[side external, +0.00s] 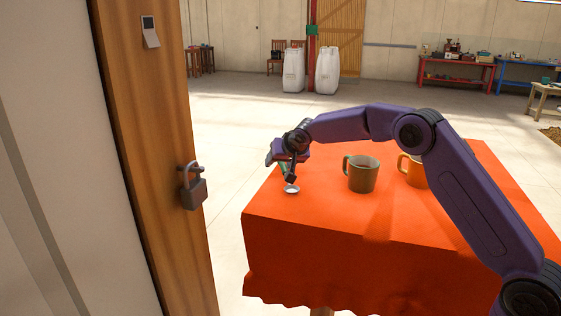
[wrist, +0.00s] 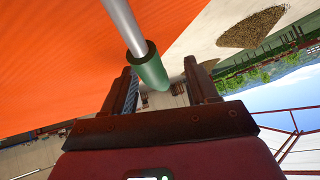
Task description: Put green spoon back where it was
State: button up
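The green spoon has a green handle (wrist: 150,70) and a silver shaft (wrist: 122,22) that runs out of the top of the wrist view. Its silver bowl (side external: 291,189) shows low at the left part of the orange-covered table. My gripper (wrist: 162,76) has its fingers apart on either side of the handle's end. The handle sits nearer the left finger, with a visible gap to the right finger. In the side view my gripper (side external: 291,178) is just above the bowl and hides much of the handle. Whether the handle touches the left finger is unclear.
A green-brown mug (side external: 362,175) stands mid-table, right of the spoon. An orange mug (side external: 412,171) stands behind my arm. The table's orange cloth (side external: 330,235) is clear in front. A wooden door post with a padlock (side external: 193,188) stands at the left.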

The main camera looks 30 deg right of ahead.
jog(key=shift+s+r, duration=0.1)
jog(key=v, duration=1.7)
jog(key=shift+s, duration=0.2)
jog(key=s+a+f+n+g+y, duration=0.1)
jog(key=s+f+n+g, duration=0.2)
jog(key=s, duration=0.6)
jog(key=s+a+f+n+g+y, duration=0.1)
jog(key=s+f+n, duration=0.3)
jog(key=s, duration=0.6)
jog(key=s+d+f+n+g, duration=0.1)
jog(key=s+d+f+n, duration=0.1)
jog(key=s, duration=0.7)
jog(key=s+d+f+n+g, duration=0.2)
jog(key=s+d+n, duration=0.2)
jog(key=s, duration=0.4)
jog(key=s+d+f+n+g+h, duration=0.1)
jog(key=s+d+f+n+g, duration=0.1)
jog(key=s+d, duration=0.3)
jog(key=s+n, duration=0.1)
jog(key=s, duration=0.3)
jog(key=shift+s+d+f, duration=0.3)
jog(key=shift+s+f, duration=0.05)
jog(key=shift+s, duration=0.05)
